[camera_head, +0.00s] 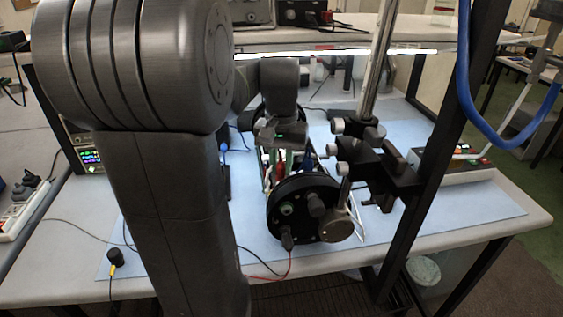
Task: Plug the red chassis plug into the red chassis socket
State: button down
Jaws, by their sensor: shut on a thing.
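My gripper (281,150) is above the open chassis, behind the black round end cap (305,185) of the cylinder. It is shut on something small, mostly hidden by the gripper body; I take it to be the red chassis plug. Red parts (291,157) show just below and beside the jaws among the chassis wiring, but I cannot tell plug from socket there. The end cap carries a green-ringed connector (287,209) and dark fittings. A dark plug (287,239) with a thin red and black cable sits at its lower edge.
A metal post with black clamps (375,170) stands close right of the chassis. A black frame upright (430,160) and blue hose are farther right. Instruments stand left (88,157) and right (450,165). The blue mat (450,215) is clear at front right.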

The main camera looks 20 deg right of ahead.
jog(key=c, duration=1.2)
grip_release()
jog(key=shift+r, duration=0.1)
notch_tip(320, 180, up, 14)
jog(key=shift+f+p, duration=0.2)
jog(key=shift+p, duration=0.2)
jog(key=shift+f, duration=0.1)
notch_tip(320, 180, down, 14)
jog(key=shift+r+b, duration=0.15)
jog(key=shift+b, duration=0.2)
jog(key=shift+r, duration=0.1)
